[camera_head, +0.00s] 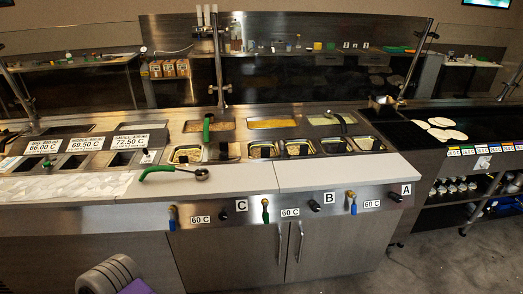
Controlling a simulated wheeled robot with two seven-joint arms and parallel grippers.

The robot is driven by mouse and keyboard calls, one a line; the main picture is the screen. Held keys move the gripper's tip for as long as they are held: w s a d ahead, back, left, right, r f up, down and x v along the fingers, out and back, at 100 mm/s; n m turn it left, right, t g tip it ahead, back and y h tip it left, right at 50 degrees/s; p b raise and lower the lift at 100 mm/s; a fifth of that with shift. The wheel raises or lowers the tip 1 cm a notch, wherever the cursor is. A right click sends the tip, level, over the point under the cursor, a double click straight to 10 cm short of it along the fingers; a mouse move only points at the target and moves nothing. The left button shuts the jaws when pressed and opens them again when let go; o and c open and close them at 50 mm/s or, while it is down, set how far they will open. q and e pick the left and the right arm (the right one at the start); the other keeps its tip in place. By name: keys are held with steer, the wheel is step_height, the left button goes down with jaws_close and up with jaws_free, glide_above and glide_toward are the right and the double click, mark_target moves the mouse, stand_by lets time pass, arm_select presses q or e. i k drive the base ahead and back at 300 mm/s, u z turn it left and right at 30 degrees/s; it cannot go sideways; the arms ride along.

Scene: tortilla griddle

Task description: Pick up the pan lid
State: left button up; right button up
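I cannot clearly pick out a pan lid in the head view. Food pans are set into the steel counter (165,128). A back row of wide pans includes one with orange-brown food (208,126) and one with yellowish food (272,123). A front row has several smaller pans, such as one (263,150) near the middle, with their contents hard to tell. A small metal pot (383,104) stands at the back right.
A green-handled ladle (172,170) lies on the white front ledge (232,180). Pale tortillas (440,123) lie on the dark griddle (408,136) at right. Metal posts (218,70) rise from the counter. Knobs and valves line its front; floor (415,255) is clear at lower right.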

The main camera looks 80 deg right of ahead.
mark_target(234, 149)
steer(key=z, duration=2.45)
steer(key=k, duration=0.45)
steer(key=u, duration=0.75)
steer(key=i, duration=1.35)
steer(key=z, duration=0.35)
